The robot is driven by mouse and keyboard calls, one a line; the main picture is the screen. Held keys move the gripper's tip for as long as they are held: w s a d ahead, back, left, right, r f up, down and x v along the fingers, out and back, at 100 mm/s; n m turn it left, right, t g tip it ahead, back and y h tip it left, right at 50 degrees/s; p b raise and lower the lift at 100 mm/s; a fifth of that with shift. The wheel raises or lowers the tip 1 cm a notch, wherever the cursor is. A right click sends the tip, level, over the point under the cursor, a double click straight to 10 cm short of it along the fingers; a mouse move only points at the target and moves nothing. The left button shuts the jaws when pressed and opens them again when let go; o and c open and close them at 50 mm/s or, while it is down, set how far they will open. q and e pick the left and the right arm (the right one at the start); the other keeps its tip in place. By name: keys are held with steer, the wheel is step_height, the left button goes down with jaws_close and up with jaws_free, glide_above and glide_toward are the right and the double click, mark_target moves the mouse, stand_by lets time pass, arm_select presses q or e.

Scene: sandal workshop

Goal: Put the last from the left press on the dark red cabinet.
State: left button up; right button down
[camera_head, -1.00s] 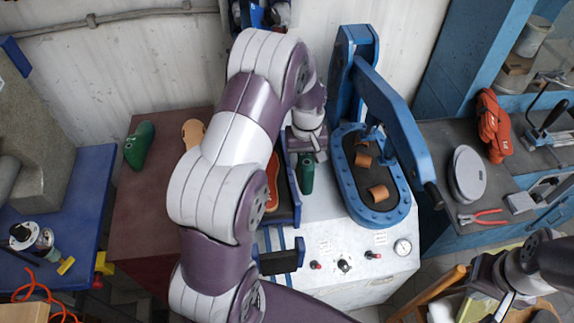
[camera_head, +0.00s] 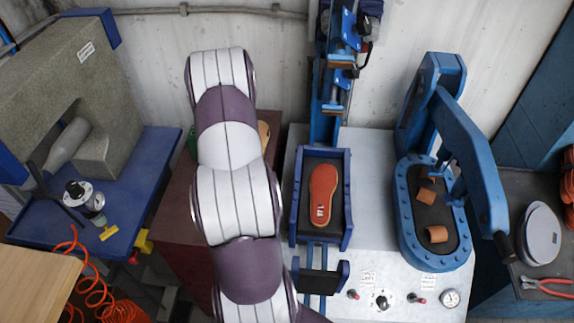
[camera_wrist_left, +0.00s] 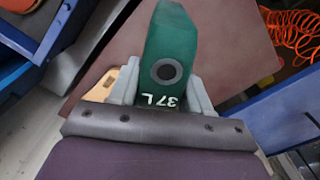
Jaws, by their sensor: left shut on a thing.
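The green last (camera_wrist_left: 166,45), marked 37 L, is between the two grey fingers of my left gripper (camera_wrist_left: 163,88) in the left wrist view; the gripper is shut on it. In that view the last is in front of the dark red cabinet top (camera_wrist_left: 235,45); I cannot tell the gap between them. In the head view the cabinet (camera_head: 178,215) is left of the left press (camera_head: 296,215), and my left arm hides the gripper and much of the cabinet. A sliver of green (camera_head: 193,143) shows beside the arm. My right gripper is out of view.
A tan insole (camera_head: 264,136) lies on the cabinet, partly hidden. A red sole (camera_head: 323,195) lies in the left press tray. The right press (camera_head: 405,215) stands further right. A blue table (camera_head: 150,165) with a grey machine (camera_head: 75,60) stands left of the cabinet.

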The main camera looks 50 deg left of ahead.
arm_select(q)
steer(key=s+a+f+m+b, duration=0.1)
steer(key=s+a, duration=0.3)
steer(key=s, duration=0.5)
steer(key=s+a+f+m+b, duration=0.1)
steer(key=s+a, duration=0.3)
steer(key=s, duration=0.4)
steer(key=f+m+b, duration=0.1)
steer(key=f, duration=0.1)
steer(key=f+m+b, duration=0.4)
steer(key=shift+a+f, duration=0.2)
steer(key=shift+a, duration=0.15)
steer(key=shift+s+r, duration=0.1)
steer(key=shift+f, duration=0.4)
stand_by(0.3)
steer(key=o, duration=1.1)
steer(key=shift+d, duration=0.1)
